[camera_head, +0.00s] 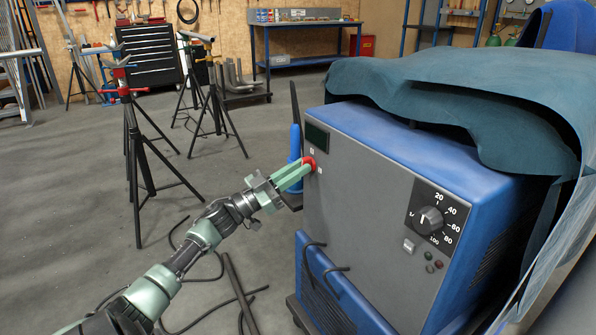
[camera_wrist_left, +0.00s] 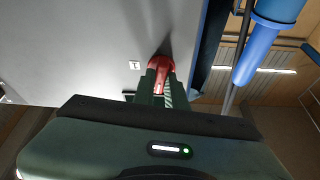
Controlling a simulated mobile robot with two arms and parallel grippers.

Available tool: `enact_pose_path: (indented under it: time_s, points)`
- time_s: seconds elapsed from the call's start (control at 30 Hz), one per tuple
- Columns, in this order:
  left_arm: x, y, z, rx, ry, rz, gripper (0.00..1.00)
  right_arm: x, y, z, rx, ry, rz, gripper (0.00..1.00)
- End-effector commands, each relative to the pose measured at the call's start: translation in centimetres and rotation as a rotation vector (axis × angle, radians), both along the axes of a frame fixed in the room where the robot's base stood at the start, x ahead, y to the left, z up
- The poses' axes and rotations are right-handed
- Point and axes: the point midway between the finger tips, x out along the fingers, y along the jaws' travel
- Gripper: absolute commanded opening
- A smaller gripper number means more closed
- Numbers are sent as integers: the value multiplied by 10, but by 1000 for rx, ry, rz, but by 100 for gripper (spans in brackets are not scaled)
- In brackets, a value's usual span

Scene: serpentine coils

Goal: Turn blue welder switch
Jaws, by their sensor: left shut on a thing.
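The blue welder (camera_head: 360,200) stands at the right, with a grey front panel. A red rotary switch (camera_head: 310,162) sits on the panel's upper left, below a dark display. My left gripper (camera_head: 303,168) reaches it from the left, its green fingers shut on the red switch. In the left wrist view the red switch (camera_wrist_left: 159,68) shows between the fingertips (camera_wrist_left: 160,85), against the grey panel. A small white label (camera_wrist_left: 134,65) is beside it. The fingers hide part of the switch, so its exact setting is hard to tell. My right gripper is not in view.
A black dial (camera_head: 430,220) with a number scale is on the panel's right side. A teal cloth (camera_head: 450,85) covers the welder top. A blue cylinder (camera_head: 295,143) stands just behind the gripper.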

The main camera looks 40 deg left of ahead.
Motion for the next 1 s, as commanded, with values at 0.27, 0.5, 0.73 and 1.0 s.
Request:
enact_pose_path:
  time_s: [0.27,0.5,0.73,1.0]
  points:
    - [0,2,0,244,-69,-1,0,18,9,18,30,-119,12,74]
    - [1,2,1,464,-134,-1,0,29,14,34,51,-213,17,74]
    - [1,3,2,674,-195,-1,0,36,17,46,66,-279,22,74]
    - [1,3,3,919,-264,-2,0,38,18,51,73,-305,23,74]
